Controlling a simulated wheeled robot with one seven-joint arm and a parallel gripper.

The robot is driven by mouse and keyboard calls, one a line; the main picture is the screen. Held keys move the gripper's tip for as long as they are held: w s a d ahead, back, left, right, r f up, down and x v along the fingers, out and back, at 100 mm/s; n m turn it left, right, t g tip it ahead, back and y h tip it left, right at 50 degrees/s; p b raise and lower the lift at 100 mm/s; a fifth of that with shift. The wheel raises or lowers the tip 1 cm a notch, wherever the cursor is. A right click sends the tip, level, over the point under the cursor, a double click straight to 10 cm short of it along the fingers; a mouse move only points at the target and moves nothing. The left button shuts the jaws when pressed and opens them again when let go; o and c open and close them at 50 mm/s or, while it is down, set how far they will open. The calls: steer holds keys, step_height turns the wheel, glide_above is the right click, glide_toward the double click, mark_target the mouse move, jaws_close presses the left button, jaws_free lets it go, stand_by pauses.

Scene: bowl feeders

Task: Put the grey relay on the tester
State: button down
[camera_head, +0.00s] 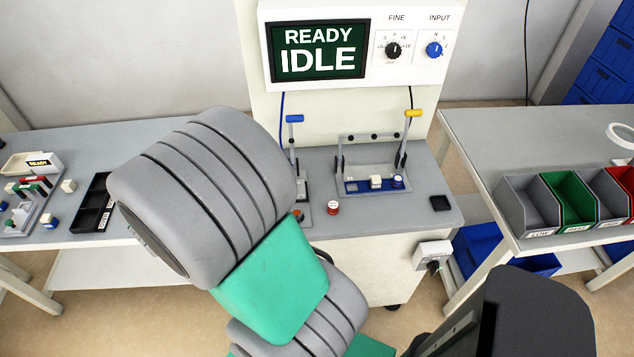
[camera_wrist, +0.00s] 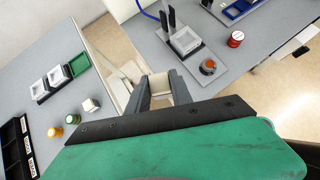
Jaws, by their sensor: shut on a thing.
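In the wrist view my gripper (camera_wrist: 160,84) is shut on a pale block, the relay (camera_wrist: 158,90), between its two dark fingers. Its grey marking cannot be made out. The gripper is over the gap between the left bench and the tester bench. The tester shows in the head view with its screen (camera_head: 318,50) reading READY IDLE. In the wrist view its near fixture has an empty-looking pale square seat (camera_wrist: 185,40), ahead and right of the gripper. In the head view my arm hides the gripper and part of this fixture.
An orange button (camera_wrist: 208,67) and a red-and-white round part (camera_wrist: 236,39) are by the fixture. A second fixture (camera_head: 376,184) has a yellow-handled lever (camera_head: 412,114). The left bench holds a black tray (camera_head: 94,204) and loose relays. Coloured bins (camera_head: 572,200) stand right.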

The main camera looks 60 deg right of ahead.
steer(key=s+d+r+m+g+y, duration=0.1)
steer(key=s+d+m+g+y, duration=0.2)
steer(key=s, duration=0.5)
steer(key=s+d+r+m+g+b, duration=0.1)
steer(key=s+m+g, duration=0.2)
steer(key=s+m, duration=0.4)
steer(key=s+d+m+g+y, duration=0.2)
steer(key=s+m+g, duration=0.1)
steer(key=s, duration=0.6)
steer(key=d+f, duration=0.3)
steer(key=d, duration=0.1)
steer(key=d+f, duration=0.3)
steer(key=d, duration=0.2)
steer(key=d+f, duration=0.3)
steer(key=d, duration=0.1)
steer(key=shift+w+d, duration=0.15)
steer(key=f, duration=0.3)
steer(key=shift+d+f+h, duration=0.2)
steer(key=shift+f+h, duration=0.05)
steer(key=shift+h, duration=0.05)
